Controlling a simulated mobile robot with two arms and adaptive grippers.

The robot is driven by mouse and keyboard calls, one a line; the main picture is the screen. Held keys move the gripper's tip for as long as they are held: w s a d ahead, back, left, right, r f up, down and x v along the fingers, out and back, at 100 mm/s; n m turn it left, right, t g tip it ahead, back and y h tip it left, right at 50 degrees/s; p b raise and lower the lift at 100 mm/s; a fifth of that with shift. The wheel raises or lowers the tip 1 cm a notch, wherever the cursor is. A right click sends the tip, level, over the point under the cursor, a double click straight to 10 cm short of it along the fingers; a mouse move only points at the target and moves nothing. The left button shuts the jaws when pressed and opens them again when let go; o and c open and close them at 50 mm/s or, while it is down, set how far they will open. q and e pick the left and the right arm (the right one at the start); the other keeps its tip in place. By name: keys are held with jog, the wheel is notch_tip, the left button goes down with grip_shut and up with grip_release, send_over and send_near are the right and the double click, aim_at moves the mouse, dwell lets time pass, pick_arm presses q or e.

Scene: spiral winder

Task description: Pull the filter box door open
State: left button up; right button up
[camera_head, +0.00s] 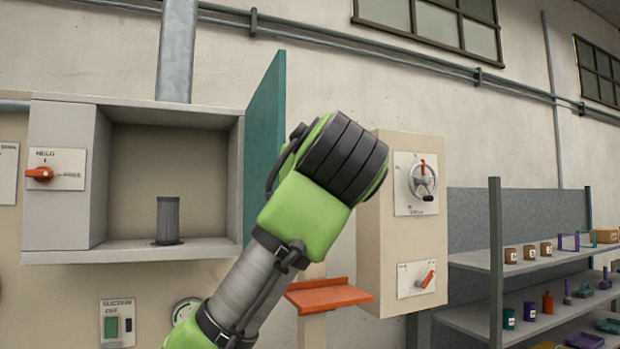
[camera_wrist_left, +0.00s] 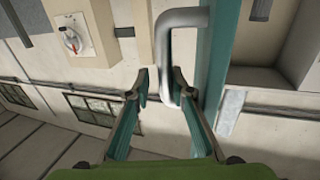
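The filter box (camera_head: 100,251) is on the wall at left in the head view, its front open. Its teal door (camera_head: 266,130) is swung wide out to the right; it also shows in the left wrist view (camera_wrist_left: 216,60). The door's grey bar handle (camera_wrist_left: 164,60) shows only in the wrist view. My left gripper (camera_wrist_left: 158,85) is open, its fingertips at the handle's bent end. The bar is between the fingers, with a gap to the left finger; contact with the right finger is unclear. In the head view my arm hides this gripper. My right gripper is not in view.
A dark cylindrical filter (camera_head: 168,220) stands inside the box. Shelves (camera_head: 530,257) with small items stand farther right.

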pick_arm(q)
jog(key=s, duration=1.1)
jog(key=shift+s, duration=0.4)
jog(key=shift+s+d, duration=0.15)
jog(key=shift+d, duration=0.05)
